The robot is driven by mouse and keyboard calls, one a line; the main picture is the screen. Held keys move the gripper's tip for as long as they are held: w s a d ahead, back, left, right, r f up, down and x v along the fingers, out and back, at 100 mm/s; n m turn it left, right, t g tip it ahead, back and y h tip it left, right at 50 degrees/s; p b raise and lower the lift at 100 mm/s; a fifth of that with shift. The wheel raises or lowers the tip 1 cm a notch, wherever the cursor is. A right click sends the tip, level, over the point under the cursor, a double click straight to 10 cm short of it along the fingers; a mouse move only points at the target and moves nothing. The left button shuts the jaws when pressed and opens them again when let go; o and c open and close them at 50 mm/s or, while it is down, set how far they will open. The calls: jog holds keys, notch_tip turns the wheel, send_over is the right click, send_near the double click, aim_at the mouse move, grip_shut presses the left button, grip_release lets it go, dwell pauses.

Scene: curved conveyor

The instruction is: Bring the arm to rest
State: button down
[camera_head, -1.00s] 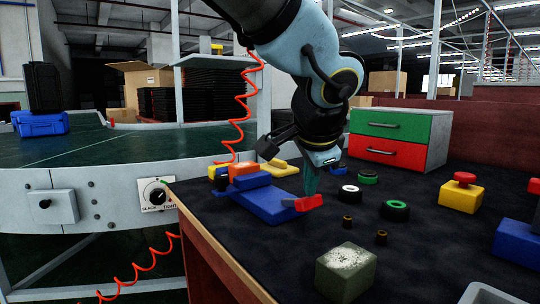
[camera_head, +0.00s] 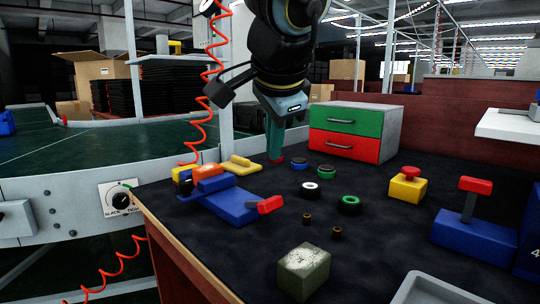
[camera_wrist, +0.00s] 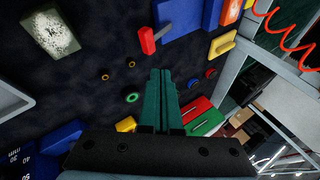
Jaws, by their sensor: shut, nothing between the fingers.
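My gripper (camera_head: 275,153) is above the back part of the black table mat, left of the drawer box. Its teal fingers point down and are shut with nothing between them. They also show shut in the wrist view (camera_wrist: 161,72). The dark wrist and arm come down from the top middle of the head view. The fingertips are near a small red thing behind them; I cannot tell whether they touch it.
A blue vise-like block with a red handle (camera_head: 270,205) is left of centre. Rings, a grey-green block (camera_head: 303,270), a yellow block with red knob (camera_head: 407,187) and a red-green drawer box (camera_head: 350,130) stand around. A red coiled cable (camera_head: 193,130) hangs at left. The mat's middle is partly clear.

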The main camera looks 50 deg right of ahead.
jog(key=shift+s+a+r, duration=0.25)
jog(key=shift+s+r, duration=0.1)
jog(key=shift+r, duration=0.1)
dwell(0.3)
jog(key=w+a+f+n+g+y, duration=0.1)
jog(key=w+a+f+n+y, duration=0.1)
jog(key=w+a+f+n, duration=0.6)
jog(key=w+a+f+n+y, duration=0.1)
jog(key=w+a+f+y, duration=0.1)
jog(key=w+a+f, duration=0.65)
jog(key=w+a+f+n+g, duration=0.1)
jog(key=w+a+f+n, duration=0.2)
jog(key=a, duration=0.6)
jog(key=w+a+f+n+g, duration=0.1)
jog(key=a+f+n, duration=0.1)
jog(key=a+n, duration=0.5)
jog(key=w+a+f+n, duration=0.2)
jog(key=a+f, duration=0.1)
jog(key=a, duration=0.7)
notch_tip(320, 180, up, 23)
jog(key=p, duration=2.2)
jog(key=shift+w+y+p, duration=0.3)
jog(key=shift+p, duration=0.1)
